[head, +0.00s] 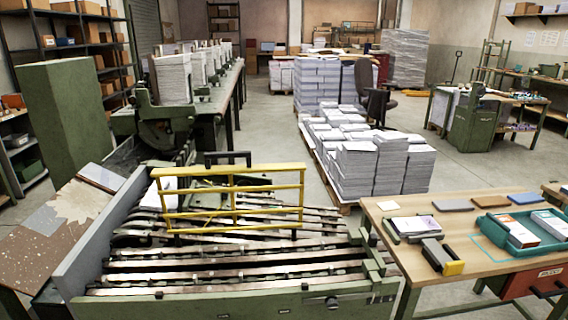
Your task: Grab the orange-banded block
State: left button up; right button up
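A teal tray (525,246) sits on the wooden table at the right of the head view. Two white blocks lie in it, side by side. The left one (513,230) shows a small orange-red mark near its far end, which may be an orange band; it is too small to be sure. The right one (552,224) shows no clear orange. A dark grey block with a yellow end (441,257) lies left of the tray. Neither of my grippers is in view.
The wooden table (410,278) also bears a dark tray with a white-topped block (421,228), flat grey, brown and blue pads, and a pale card. A green machine with a yellow guard rail (235,212) stands left. Paper stacks (358,172) stand behind.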

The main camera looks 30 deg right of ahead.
aim_at(523, 238)
jog(key=z, duration=2.45)
jog(key=u, duration=0.7)
jog(key=i+l+u, duration=0.15)
jog(key=l+u, duration=0.3)
jog(key=i+l+u, duration=0.15)
jog(key=l+u, duration=0.65)
jog(key=l, duration=0.45)
jog(key=l+u, duration=0.1)
jog(key=l, duration=0.9)
jog(key=i, duration=0.05)
